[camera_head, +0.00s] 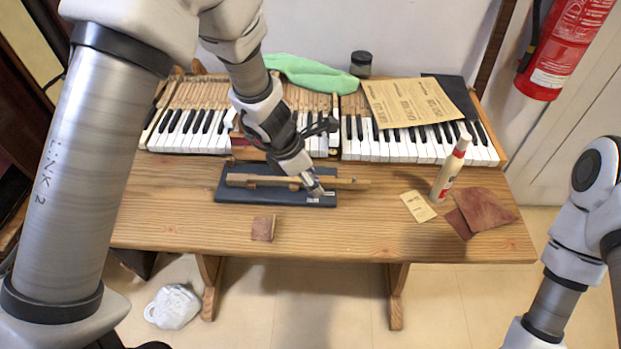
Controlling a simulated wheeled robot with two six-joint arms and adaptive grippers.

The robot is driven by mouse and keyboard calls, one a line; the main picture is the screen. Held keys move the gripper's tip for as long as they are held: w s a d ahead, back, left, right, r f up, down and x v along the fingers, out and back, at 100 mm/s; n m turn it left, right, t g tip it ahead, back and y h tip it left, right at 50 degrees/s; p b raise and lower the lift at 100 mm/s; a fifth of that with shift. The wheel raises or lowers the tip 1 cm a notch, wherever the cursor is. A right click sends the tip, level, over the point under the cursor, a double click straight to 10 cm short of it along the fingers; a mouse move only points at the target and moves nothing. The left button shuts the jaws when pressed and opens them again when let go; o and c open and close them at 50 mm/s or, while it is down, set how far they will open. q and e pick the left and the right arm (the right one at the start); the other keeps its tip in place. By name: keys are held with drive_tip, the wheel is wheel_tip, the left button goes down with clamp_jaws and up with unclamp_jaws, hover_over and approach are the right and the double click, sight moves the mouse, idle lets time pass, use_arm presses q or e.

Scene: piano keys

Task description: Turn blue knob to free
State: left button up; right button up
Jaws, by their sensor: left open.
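I cannot make out a blue knob. A dark blue flat base (232,193) lies on the wooden table, with a long wooden piano key (250,181) lying across it. My left gripper (318,188) points down over the right part of the base, at the wooden key. It is open; whether its fingers touch the key is too small to tell. It hides part of the key and base. Part of my right arm shows at the right edge, but its gripper is out of view.
Behind are the piano keys (400,150), with a green cloth (312,74), brown sheets (410,102) and a dark jar (361,64). A small brown block (263,228) sits in front.

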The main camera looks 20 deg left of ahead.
use_arm(q)
clamp_jaws()
drive_tip(key=shift+r, duration=0.1)
